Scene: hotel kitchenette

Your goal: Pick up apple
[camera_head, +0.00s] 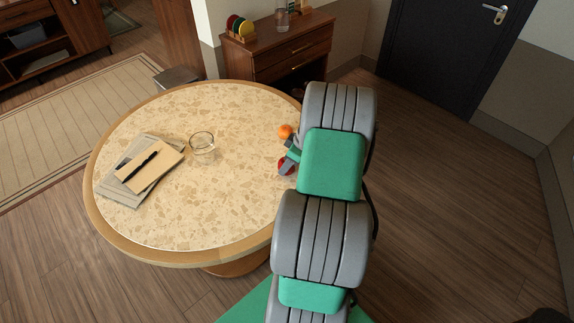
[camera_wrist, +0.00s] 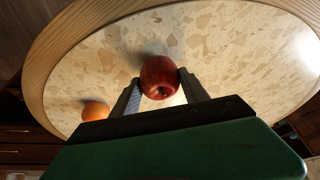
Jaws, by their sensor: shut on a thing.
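A red apple (camera_wrist: 159,77) sits between the two fingers of my gripper (camera_wrist: 160,88) in the wrist view. The fingers are shut on it, one on each side. In the head view only a small part of the apple (camera_head: 285,165) shows beside my gripper (camera_head: 288,158), over the right side of the round table (camera_head: 230,218). My arm hides much of that area. I cannot tell whether the apple touches the table top.
An orange (camera_head: 285,131) lies near the apple, and also shows in the wrist view (camera_wrist: 95,110). A glass (camera_head: 202,143) stands mid-table. Papers with a notebook (camera_head: 150,166) and a black pen lie at the left. A wooden cabinet (camera_head: 290,48) stands behind the table.

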